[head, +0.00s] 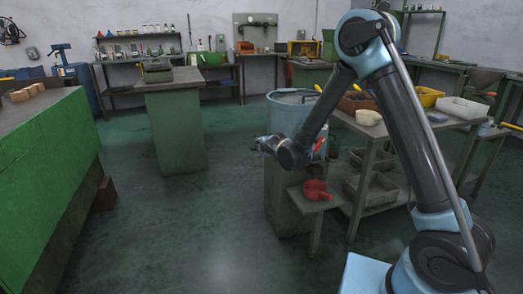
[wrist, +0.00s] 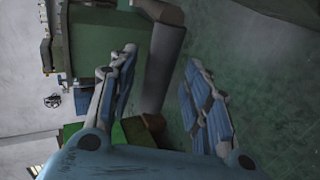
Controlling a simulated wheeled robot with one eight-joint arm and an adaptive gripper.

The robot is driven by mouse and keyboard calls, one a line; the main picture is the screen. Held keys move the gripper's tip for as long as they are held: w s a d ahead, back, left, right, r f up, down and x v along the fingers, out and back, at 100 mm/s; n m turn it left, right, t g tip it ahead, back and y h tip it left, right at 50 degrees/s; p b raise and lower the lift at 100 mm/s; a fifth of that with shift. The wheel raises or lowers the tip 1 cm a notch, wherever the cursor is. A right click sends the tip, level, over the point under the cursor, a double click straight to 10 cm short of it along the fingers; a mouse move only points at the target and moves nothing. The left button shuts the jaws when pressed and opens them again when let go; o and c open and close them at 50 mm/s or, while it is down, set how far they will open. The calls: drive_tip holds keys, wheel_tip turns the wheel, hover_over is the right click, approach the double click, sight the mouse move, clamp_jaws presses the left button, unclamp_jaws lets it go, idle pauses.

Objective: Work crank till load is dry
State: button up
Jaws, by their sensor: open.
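A light blue tub (head: 283,112) stands on a grey-green pedestal in the middle of the head view; it may hold the load, but its inside shows only as a grey patch. A small yellow piece (head: 318,88) shows at its right rim; I cannot tell whether this is the crank. My gripper (head: 262,145) is in front of the tub, pointing left. My forearm hides part of the tub's right side.
A red jug-like vessel (head: 316,190) sits on a low shelf beside the pedestal. A cluttered table (head: 402,128) stands to the right. A green bench (head: 45,150) is at the left, a grey-topped cabinet (head: 178,130) behind.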

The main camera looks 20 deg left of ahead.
drive_tip(key=v, duration=1.2)
drive_tip(key=shift+w, duration=0.1)
